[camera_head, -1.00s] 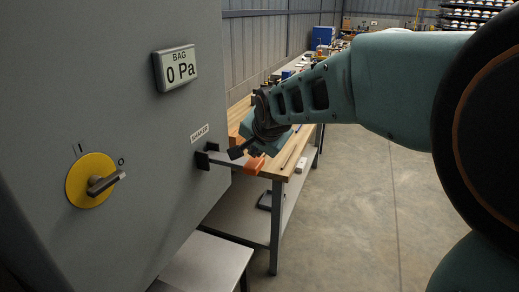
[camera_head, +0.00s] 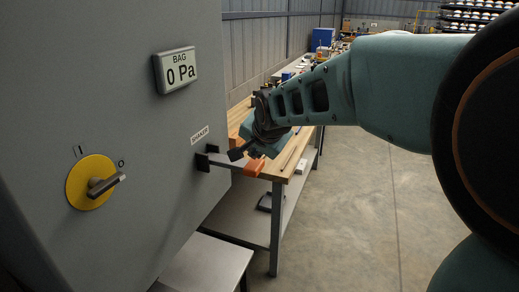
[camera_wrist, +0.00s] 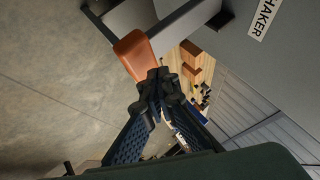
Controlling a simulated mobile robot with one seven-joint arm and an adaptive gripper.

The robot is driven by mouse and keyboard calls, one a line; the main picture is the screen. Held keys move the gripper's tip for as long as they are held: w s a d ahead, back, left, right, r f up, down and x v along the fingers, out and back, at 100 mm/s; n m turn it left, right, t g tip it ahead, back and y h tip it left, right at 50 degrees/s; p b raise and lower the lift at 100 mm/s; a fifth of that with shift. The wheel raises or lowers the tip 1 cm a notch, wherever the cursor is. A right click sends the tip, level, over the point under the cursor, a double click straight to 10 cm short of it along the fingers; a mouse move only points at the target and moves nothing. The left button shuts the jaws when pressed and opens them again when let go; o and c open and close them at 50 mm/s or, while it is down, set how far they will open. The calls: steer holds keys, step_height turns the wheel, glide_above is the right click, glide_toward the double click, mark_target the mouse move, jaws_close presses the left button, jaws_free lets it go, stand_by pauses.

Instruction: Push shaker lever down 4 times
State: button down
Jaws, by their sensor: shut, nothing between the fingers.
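The shaker lever is a dark bar out of the grey cabinet below the SHAKER label (camera_head: 200,135), with an orange handle (camera_head: 254,167) at its free end. The orange handle also shows in the wrist view (camera_wrist: 134,55). My gripper (camera_head: 237,154) is shut and empty. In the head view it is just above and beside the handle. In the wrist view the shut fingertips (camera_wrist: 158,84) are right at the handle's end; I cannot tell whether they touch it.
The cabinet front carries a yellow rotary switch (camera_head: 92,182) and a BAG display (camera_head: 175,69) reading 0 Pa. A wooden workbench (camera_head: 287,160) with items stands behind the lever. A grey low table (camera_head: 205,265) is below. Open floor lies to the right.

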mark_target(257, 169)
steer(key=shift+f+b, duration=0.45)
steer(key=shift+b, duration=0.15)
steer(key=shift+s+d+f+b, duration=0.1)
steer(key=shift+f+b, duration=2.4)
steer(key=shift+f, duration=0.25)
stand_by(2.0)
steer(key=shift+r, duration=0.1)
stand_by(0.5)
steer(key=shift+r+p, duration=1.8)
steer(key=shift+r, duration=1.3)
steer(key=shift+r+p, duration=1.6)
steer(key=shift+r, duration=0.9)
